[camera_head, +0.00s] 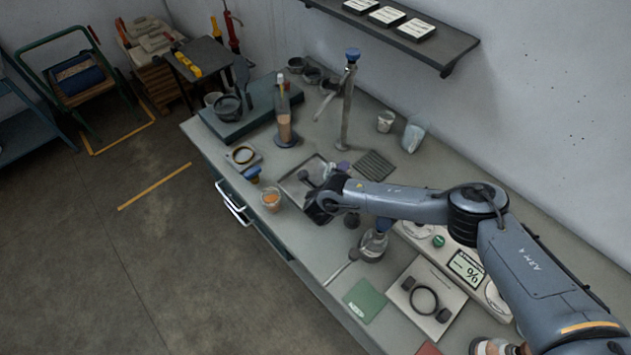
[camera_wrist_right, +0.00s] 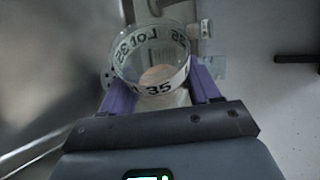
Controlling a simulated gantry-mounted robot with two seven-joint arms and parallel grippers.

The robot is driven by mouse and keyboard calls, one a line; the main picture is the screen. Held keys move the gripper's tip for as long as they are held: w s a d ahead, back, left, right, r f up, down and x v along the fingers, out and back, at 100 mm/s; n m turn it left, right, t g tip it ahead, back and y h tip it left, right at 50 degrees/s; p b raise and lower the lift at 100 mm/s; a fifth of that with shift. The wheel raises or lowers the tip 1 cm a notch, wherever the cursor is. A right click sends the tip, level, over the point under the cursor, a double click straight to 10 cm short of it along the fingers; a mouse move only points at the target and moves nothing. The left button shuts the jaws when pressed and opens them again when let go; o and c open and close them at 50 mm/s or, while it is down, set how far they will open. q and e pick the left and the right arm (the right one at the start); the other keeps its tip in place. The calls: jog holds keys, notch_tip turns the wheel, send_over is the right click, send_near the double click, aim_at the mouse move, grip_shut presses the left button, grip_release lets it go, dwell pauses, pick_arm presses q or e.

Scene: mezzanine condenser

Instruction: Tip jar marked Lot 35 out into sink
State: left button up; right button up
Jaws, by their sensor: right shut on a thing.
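A clear jar with a white band marked Lot 35 (camera_wrist_right: 160,88) sits between the purple fingers of my right gripper (camera_wrist_right: 162,96) in the right wrist view. The gripper is shut on it. A pale pinkish content shows inside the jar. In the head view the right arm reaches in from the right, and its dark wrist is over the right part of the sink (camera_head: 291,183). My left gripper is not in view.
A tall faucet (camera_head: 347,110) stands behind the sink. A bottle (camera_head: 283,115) stands left of the faucet.

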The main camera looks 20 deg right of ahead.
jog(key=shift+a+f, duration=0.1)
jog(key=shift+a, duration=0.05)
jog(key=shift+a, duration=0.1)
jog(key=shift+f, duration=0.1)
dwell(0.3)
jog(key=shift+w+a+n+h+b, duration=0.2)
jog(key=shift+n+h+b, duration=0.1)
jog(key=shift+h, duration=0.1)
jog(key=shift+s+f, duration=0.1)
jog(key=shift+a, duration=0.15)
jog(key=shift+w+n+h, duration=0.2)
jog(key=shift+n+h, duration=0.1)
jog(key=shift+s, duration=0.15)
